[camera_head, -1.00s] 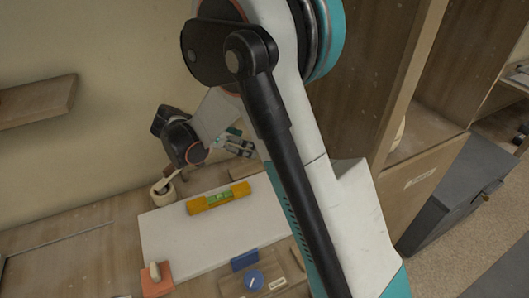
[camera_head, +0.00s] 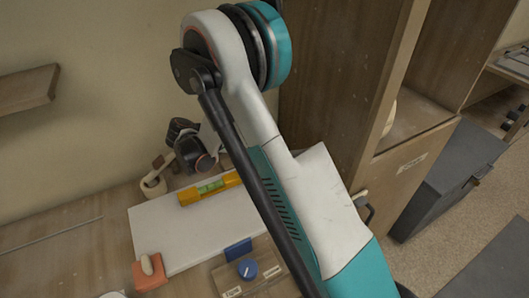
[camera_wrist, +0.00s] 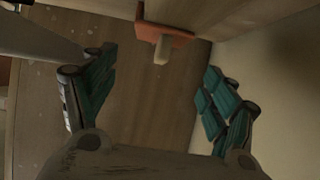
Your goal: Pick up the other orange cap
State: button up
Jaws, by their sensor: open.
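I cannot make out an orange cap for certain in either view. An orange block with a pale handle (camera_head: 150,271) lies at the lower left of the white board in the head view. An orange piece with a pale handle (camera_wrist: 164,37) shows at the top of the wrist view; I cannot tell whether it is the same one. My gripper (camera_wrist: 156,98) is open and empty, its teal fingers wide apart over a brown wooden surface. In the head view my wrist is above the back of the worktop, and the fingers are hidden.
A yellow spirit level (camera_head: 208,189) lies on the white board (camera_head: 170,232). A small pot (camera_head: 153,188) with a handle in it stands behind, near the wall. A wooden cabinet (camera_head: 325,100) rises at the right.

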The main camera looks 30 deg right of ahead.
jog(key=x, duration=0.1)
jog(key=b+x, duration=0.1)
jog(key=x, duration=0.1)
jog(key=b+x, duration=0.1)
jog(key=x, duration=0.1)
jog(key=shift+s+d+f, duration=0.1)
jog(key=shift+s+f, duration=0.05)
jog(key=shift+s, duration=0.1)
jog(key=c, duration=1.1)
